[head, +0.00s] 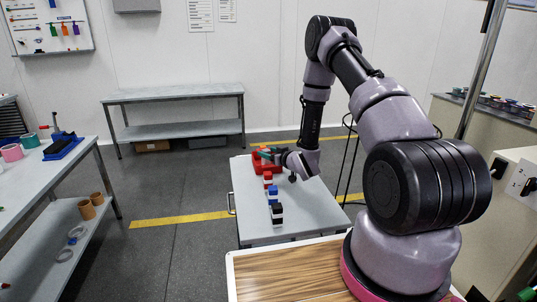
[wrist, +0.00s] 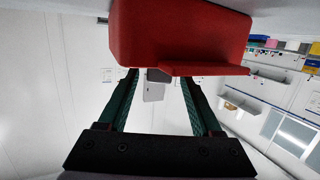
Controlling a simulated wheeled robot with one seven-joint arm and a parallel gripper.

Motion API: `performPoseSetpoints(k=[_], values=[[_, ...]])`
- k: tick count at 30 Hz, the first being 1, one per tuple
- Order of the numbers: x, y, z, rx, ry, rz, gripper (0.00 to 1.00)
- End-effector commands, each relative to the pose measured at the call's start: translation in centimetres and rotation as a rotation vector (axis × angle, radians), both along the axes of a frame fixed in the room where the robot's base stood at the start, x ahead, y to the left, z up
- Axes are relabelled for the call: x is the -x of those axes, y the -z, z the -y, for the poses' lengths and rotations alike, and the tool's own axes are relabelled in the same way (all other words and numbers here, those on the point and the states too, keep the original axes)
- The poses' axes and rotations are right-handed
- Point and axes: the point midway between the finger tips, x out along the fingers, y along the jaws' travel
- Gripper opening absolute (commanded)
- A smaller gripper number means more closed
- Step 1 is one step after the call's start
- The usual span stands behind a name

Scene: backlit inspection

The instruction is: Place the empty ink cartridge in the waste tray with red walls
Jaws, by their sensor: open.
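The waste tray with red walls (head: 268,165) sits at the far left of the grey worktop in the head view. A large red surface, seemingly that tray (wrist: 180,35), fills the top of the wrist view. My gripper (head: 261,154) is at the tray, its green fingers pointing left over or beside it. In the wrist view my gripper (wrist: 158,77) is open, with nothing seen held between the fingers; the tips lie close to the red edge. The tray's inside is mostly hidden. I cannot tell which cartridge is the empty one.
On the worktop (head: 315,210), a row of small blocks runs towards me from the tray: red-and-white (head: 268,178), blue (head: 272,190) and black-and-white (head: 277,213). The worktop's right side is largely clear. A side bench (head: 45,165) stands at left.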

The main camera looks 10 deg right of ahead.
Motion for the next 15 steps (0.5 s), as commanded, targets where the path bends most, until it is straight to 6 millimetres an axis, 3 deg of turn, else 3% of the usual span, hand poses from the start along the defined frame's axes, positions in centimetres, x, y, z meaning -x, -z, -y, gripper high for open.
performPoseSetpoints(k=[15], values=[[9.0, -1.9, 3.9, -0.001, 0.004, -0.004, 0.66]])
